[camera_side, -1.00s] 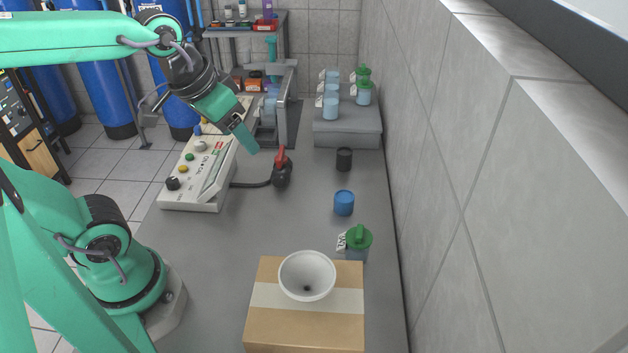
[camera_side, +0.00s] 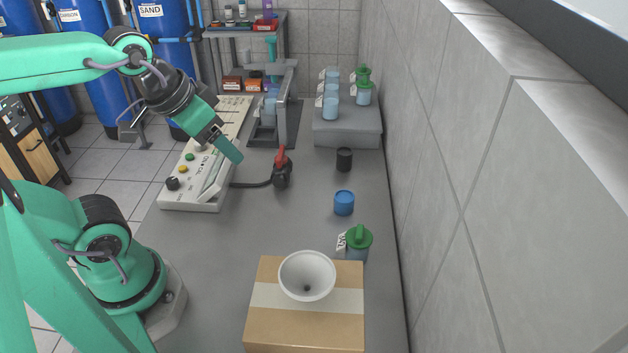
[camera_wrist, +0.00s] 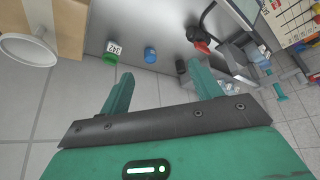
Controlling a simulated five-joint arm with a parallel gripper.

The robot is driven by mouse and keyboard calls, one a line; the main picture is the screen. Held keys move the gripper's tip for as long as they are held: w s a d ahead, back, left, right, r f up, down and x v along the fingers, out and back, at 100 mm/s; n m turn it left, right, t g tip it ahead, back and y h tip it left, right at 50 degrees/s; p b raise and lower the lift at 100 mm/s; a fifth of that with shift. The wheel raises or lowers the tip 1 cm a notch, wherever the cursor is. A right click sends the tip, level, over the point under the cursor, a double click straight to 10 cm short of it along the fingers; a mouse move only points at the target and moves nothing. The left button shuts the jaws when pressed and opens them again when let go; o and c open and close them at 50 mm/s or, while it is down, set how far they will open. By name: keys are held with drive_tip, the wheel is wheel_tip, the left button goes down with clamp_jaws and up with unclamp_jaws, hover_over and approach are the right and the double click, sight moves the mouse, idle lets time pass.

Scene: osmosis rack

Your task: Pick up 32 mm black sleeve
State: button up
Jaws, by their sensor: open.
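The black sleeve (camera_side: 344,159) is a small dark cylinder standing upright on the grey bench, in front of the raised grey block in the side view. In the wrist view it (camera_wrist: 181,67) shows just left of my right-hand finger's tip. My gripper (camera_side: 232,155) is high over the control panel, to the left of the sleeve and well apart from it. In the wrist view my gripper (camera_wrist: 166,80) has its two green fingers spread wide with nothing between them.
A blue cylinder (camera_side: 344,203) and a green-capped bottle (camera_side: 357,243) stand nearer the camera. A white funnel (camera_side: 307,276) sits on a cardboard box (camera_side: 262,318). A red-and-black tool (camera_side: 281,172) lies left of the sleeve. A grey wall (camera_side: 450,150) borders the right. Several bottles stand on the block (camera_side: 347,135).

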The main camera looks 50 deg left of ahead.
drive_tip(key=shift+o, duration=0.2)
drive_tip(key=m+g, duration=0.3)
drive_tip(key=g, duration=0.3)
hover_over(344, 151)
wheel_tip(344, 151, down, 16)
drive_tip(key=shift+w+f, duration=0.1)
drive_tip(key=shift+f, duration=4)
